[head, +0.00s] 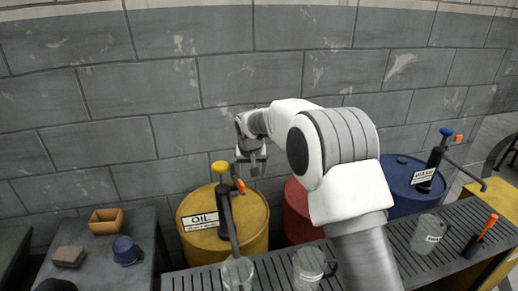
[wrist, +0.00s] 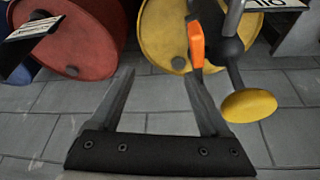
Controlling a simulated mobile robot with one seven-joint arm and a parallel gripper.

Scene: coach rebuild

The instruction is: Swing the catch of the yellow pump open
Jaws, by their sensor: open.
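The yellow pump stands on the yellow oil drum (head: 250,230), with a dark body (head: 225,212) and a yellow knob (head: 219,167) on top; the knob is also in the wrist view (wrist: 249,106). An orange tab, which looks like its catch, sits beside the pump's top in the head view (head: 240,185) and the wrist view (wrist: 197,45). My gripper (head: 251,166) is open and empty, above and slightly right of the tab. In the wrist view my gripper (wrist: 160,77) has its right fingertip close to the tab; whether they touch is unclear.
A red drum (head: 300,215) is partly hidden behind my arm. A blue drum (head: 402,180) with another pump stands right. Glass jugs (head: 237,273) stand on the slatted bench (head: 270,268) in front. A grey block wall (head: 150,90) rises close behind.

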